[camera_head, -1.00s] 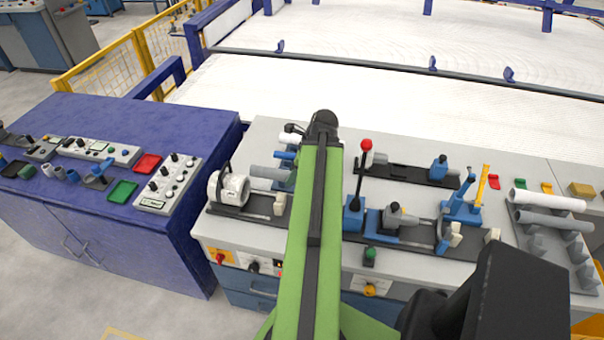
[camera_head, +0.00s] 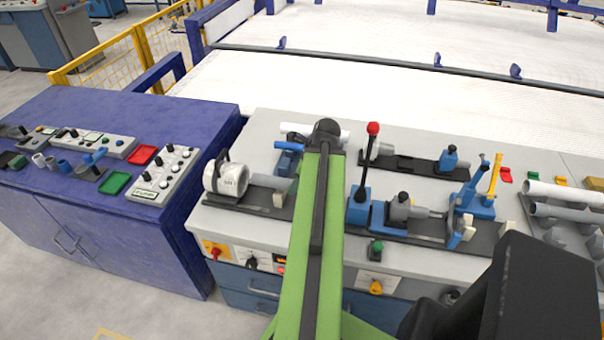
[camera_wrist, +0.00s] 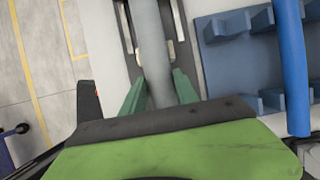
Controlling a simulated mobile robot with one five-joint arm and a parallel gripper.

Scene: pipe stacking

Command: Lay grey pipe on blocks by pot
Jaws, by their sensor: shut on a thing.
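The grey pipe (camera_head: 270,182) shows beside the white pot (camera_head: 226,178) in the head view, its right part hidden behind my green arm. A small cream block (camera_head: 279,200) stands just in front of it on the dark rail. In the wrist view my gripper (camera_wrist: 160,90) is shut on the grey pipe (camera_wrist: 152,40) between its green fingers. Cream block faces (camera_wrist: 170,50) show below and beside the pipe, over the rail. I cannot tell whether the pipe touches the blocks.
A blue rack (camera_wrist: 228,60) with a blue pipe (camera_wrist: 293,65) lies close on the right in the wrist view. A lever with a red knob (camera_head: 373,128) stands right of my arm. A second pipe rack (camera_head: 570,235) is at far right.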

